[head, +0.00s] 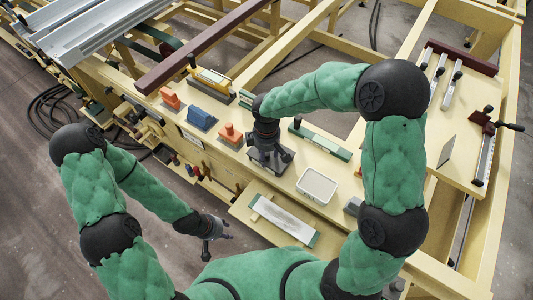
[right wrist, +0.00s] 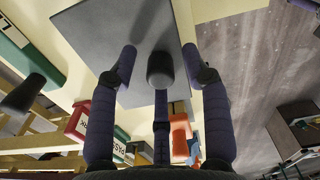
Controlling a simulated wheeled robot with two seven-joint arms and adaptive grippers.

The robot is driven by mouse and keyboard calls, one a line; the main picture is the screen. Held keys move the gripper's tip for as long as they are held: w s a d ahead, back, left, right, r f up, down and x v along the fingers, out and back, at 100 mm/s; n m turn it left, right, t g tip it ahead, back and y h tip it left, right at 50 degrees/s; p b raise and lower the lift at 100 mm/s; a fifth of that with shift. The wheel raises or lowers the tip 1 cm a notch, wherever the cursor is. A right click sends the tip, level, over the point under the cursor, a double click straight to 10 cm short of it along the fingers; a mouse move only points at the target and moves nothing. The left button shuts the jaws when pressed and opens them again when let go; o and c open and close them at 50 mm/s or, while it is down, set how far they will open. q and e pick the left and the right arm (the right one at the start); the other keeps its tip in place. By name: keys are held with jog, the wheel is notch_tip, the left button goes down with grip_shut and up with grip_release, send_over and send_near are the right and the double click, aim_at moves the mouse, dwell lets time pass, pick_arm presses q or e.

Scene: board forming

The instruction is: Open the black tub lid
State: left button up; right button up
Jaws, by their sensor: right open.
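The tub lid is a flat dark grey square plate (right wrist: 100,35) with a round black knob (right wrist: 160,70) in the right wrist view. In the head view the lid (head: 283,158) lies on the yellow bench, partly hidden under my right gripper. My right gripper (head: 268,152) points down over it. Its open fingers (right wrist: 163,68) stand spread around the knob, with gaps visible on both sides; I cannot tell whether any touches. The tub's walls are mostly hidden beneath the lid. My left gripper (head: 208,243) hangs in front of the bench, away from the lid; its finger state is unclear.
An open white tray (head: 317,185) sits right of the lid, and a green bar (head: 322,142) lies behind it. Orange and blue blocks (head: 201,118) stand to the left. A lower shelf in front holds a pale board with green ends (head: 284,220).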

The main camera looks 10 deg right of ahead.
grip_shut()
